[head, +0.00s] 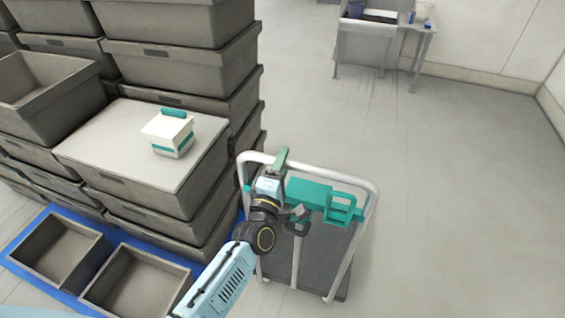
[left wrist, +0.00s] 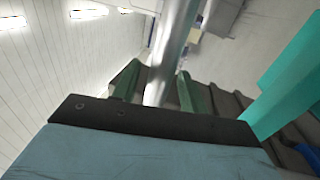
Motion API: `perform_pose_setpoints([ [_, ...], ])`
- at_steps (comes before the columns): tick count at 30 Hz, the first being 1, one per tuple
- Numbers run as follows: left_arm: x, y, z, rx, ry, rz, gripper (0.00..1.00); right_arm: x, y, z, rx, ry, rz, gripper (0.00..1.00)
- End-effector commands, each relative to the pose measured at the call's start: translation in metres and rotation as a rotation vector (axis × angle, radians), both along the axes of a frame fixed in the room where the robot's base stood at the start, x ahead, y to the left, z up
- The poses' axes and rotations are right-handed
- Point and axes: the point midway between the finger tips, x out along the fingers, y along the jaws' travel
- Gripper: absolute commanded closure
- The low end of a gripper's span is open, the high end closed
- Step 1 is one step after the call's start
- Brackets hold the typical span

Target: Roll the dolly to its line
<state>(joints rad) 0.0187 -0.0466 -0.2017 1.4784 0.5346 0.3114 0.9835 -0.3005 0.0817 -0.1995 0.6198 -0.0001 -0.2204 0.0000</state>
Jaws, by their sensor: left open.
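The dolly (head: 325,262) stands on the floor at the lower middle of the head view. It has a dark grey deck, a silver tube handle (head: 370,200) and a teal bracket (head: 318,194) fixed across the handle. My left gripper (head: 281,158) is at the top bar of the handle, left of its middle. In the left wrist view its green fingers (left wrist: 155,90) stand apart, one on each side of the silver tube (left wrist: 174,45). The jaws are open around the tube. No floor line shows clearly. My right gripper is out of view.
Stacked grey crates (head: 185,75) stand close on the left, with a white-and-teal box (head: 169,134) on a lid. A blue base (head: 27,255) lies under the lower crates. A table (head: 424,45) stands at the back. The floor (head: 460,200) to the right is clear.

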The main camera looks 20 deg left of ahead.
Motion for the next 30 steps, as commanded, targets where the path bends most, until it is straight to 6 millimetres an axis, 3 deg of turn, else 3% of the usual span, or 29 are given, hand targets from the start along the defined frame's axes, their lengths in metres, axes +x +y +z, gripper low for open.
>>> perform_pose_setpoints([
  [7, 0.0002, 0.0001, 0.0000, 0.000, 0.000, 0.000, 0.59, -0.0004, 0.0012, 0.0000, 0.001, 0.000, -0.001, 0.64],
  [16, 0.0000, 0.0001, 0.0000, 0.001, 0.000, 0.000, 0.99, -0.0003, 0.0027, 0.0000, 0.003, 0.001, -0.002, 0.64],
  [30, -0.0004, 0.0003, -0.0006, 0.001, 0.001, 0.000, 1.00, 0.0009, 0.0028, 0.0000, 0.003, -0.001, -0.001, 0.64],
])
